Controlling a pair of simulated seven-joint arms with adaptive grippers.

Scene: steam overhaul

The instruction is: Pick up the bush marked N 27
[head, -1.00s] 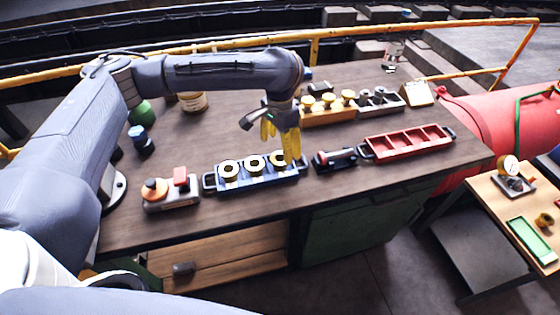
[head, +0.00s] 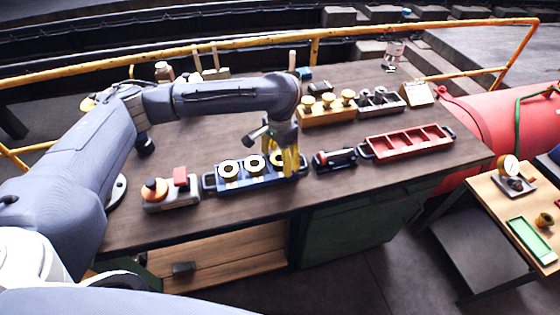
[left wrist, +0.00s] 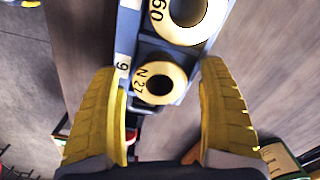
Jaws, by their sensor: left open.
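The bush marked N 27 (left wrist: 143,85) is a pale yellow ring with a dark bore, seated at the end of a blue tray (left wrist: 126,30) in the left wrist view. My left gripper (left wrist: 160,72) is open, its yellow fingers on either side of the bush with gaps showing. I cannot tell its exact height above it. A larger bush with 60 in its marking (left wrist: 211,20) sits beside it. In the head view, the left gripper (head: 290,170) is at the right end of the blue tray (head: 232,186), partly hiding the rightmost bush (head: 277,157). My right gripper is not in view.
Left of the tray stands a grey block with orange and red parts (head: 172,192). Right of it are a black-and-red tool (head: 334,159) and a red compartment tray (head: 407,145). A wooden block with brass knobs (head: 326,114) stands behind. The table front is clear.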

